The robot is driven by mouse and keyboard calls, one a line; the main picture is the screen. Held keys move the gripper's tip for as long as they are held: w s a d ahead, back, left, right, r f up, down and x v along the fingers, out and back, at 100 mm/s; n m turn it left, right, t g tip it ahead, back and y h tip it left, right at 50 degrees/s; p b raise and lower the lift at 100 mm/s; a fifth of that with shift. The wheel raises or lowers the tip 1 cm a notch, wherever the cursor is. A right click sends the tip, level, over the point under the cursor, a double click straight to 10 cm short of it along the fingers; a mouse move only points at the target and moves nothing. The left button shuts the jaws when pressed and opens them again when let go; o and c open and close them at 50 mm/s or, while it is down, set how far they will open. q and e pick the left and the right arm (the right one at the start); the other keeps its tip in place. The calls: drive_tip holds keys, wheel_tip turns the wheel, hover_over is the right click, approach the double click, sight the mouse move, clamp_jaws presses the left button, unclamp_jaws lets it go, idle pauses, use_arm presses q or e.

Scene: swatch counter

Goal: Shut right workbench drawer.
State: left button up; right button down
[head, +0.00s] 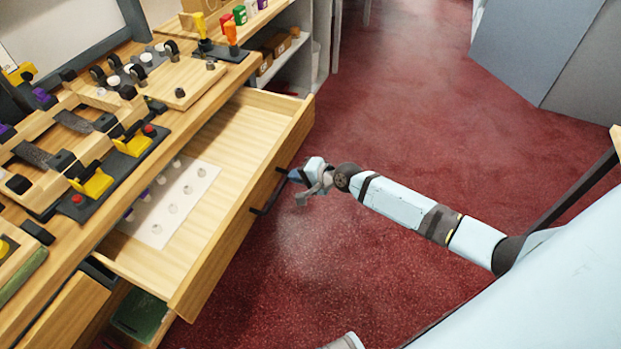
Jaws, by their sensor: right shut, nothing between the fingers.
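The right workbench drawer (235,150) is pulled well out from under the wooden workbench (215,88). It is a light wooden drawer with a dark bar handle (262,198) on its front. A white sheet with several small round items (165,222) lies inside it. My right gripper (299,187) is at the drawer front, by the far end of the handle. It is shut and holds nothing; I cannot tell whether it touches the handle. My left gripper is not in view.
The bench top carries wooden fixtures, yellow clamps (92,182) and dark knobs. Another drawer front (65,312) shows at the lower left. Shelves with boxes (278,45) stand beyond the drawer. The red floor (400,110) to the right is open, with grey panels (535,45) at the back right.

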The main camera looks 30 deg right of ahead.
drive_tip(key=w+a+b, duration=0.1)
drive_tip(key=w+a, duration=0.3)
drive_tip(key=w, duration=0.1)
drive_tip(key=w+a+b, duration=0.2)
drive_tip(key=w+a, duration=0.3)
drive_tip(key=w, duration=0.1)
drive_tip(key=w+a+b, duration=0.1)
drive_tip(key=w+a, duration=0.3)
drive_tip(key=w, duration=0.2)
drive_tip(key=shift+w+a+f, duration=0.1)
drive_tip(key=shift+a, duration=0.2)
drive_tip(key=shift+w+a+b, duration=0.35)
drive_tip(key=shift+w+b, duration=0.1)
drive_tip(key=shift+w, duration=0.05)
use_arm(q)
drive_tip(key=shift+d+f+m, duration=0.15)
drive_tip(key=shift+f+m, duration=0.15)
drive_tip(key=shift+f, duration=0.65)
use_arm(e)
drive_tip(key=shift+r, duration=0.3)
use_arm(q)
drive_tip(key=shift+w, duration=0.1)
use_arm(e)
drive_tip(key=shift+r, duration=0.1)
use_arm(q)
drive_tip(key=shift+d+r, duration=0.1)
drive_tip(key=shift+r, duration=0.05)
